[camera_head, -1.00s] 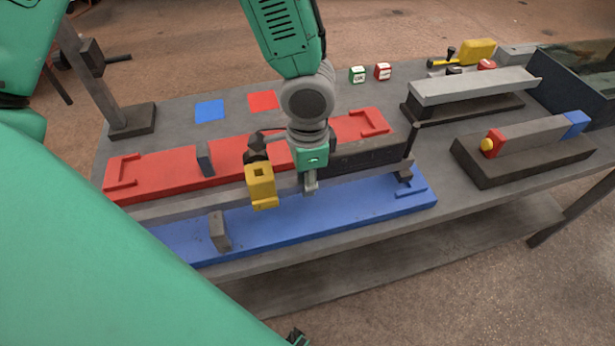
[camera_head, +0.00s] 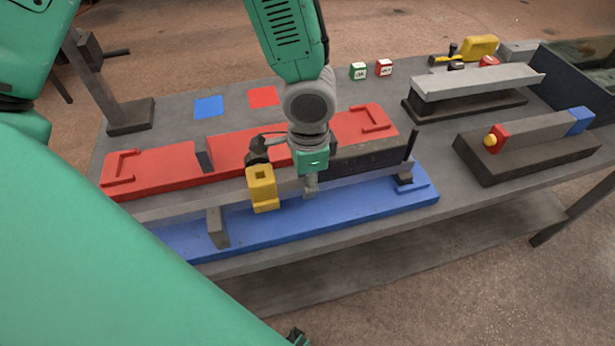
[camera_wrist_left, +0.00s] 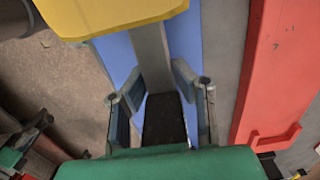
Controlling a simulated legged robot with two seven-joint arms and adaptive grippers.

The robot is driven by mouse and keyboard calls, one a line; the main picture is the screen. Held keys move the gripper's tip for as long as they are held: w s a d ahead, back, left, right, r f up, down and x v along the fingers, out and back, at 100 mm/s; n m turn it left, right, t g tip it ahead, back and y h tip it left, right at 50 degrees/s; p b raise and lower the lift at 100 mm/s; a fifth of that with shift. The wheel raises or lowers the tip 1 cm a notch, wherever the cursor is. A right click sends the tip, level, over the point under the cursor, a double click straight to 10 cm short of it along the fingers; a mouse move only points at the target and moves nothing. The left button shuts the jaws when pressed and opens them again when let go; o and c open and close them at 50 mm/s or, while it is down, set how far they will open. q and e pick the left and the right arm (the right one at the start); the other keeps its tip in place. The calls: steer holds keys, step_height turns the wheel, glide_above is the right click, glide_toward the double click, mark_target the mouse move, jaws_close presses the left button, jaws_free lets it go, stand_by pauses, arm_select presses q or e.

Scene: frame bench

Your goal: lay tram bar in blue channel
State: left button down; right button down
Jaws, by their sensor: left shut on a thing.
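The tram bar (camera_head: 165,208) is long and pale grey, with a darker top (camera_head: 370,154) on its right part. My left gripper (camera_head: 311,187) is shut on the bar at its middle. In the left wrist view the bar (camera_wrist_left: 151,50) runs between the gripper's two fingers (camera_wrist_left: 163,110). The blue channel (camera_head: 300,222) lies along the table's near side, and the bar is above its far part, roughly parallel to it. I cannot tell whether the bar touches it. A yellow block (camera_head: 262,190) beside the gripper hides part of the bar. My right gripper does not show.
The red channel (camera_head: 140,181) lies just behind the bar. A grey upright (camera_head: 217,228) stands at the blue channel and a dark one (camera_head: 203,154) at the red. A grey rail (camera_head: 475,83), a dark block with another bar (camera_head: 530,143) and a dark bin (camera_head: 570,85) stand right.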

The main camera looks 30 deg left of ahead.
arm_select(q)
steer(key=shift+f+b, duration=0.3)
steer(key=shift+f, duration=0.15)
steer(key=c, duration=1.3)
jaws_free()
steer(key=shift+o, duration=0.2)
steer(key=shift+d+r, duration=0.1)
steer(key=shift+w+r, duration=0.1)
steer(key=shift+r, duration=0.25)
step_height(320, 180, up, 11)
steer(key=shift+d+r, duration=0.1)
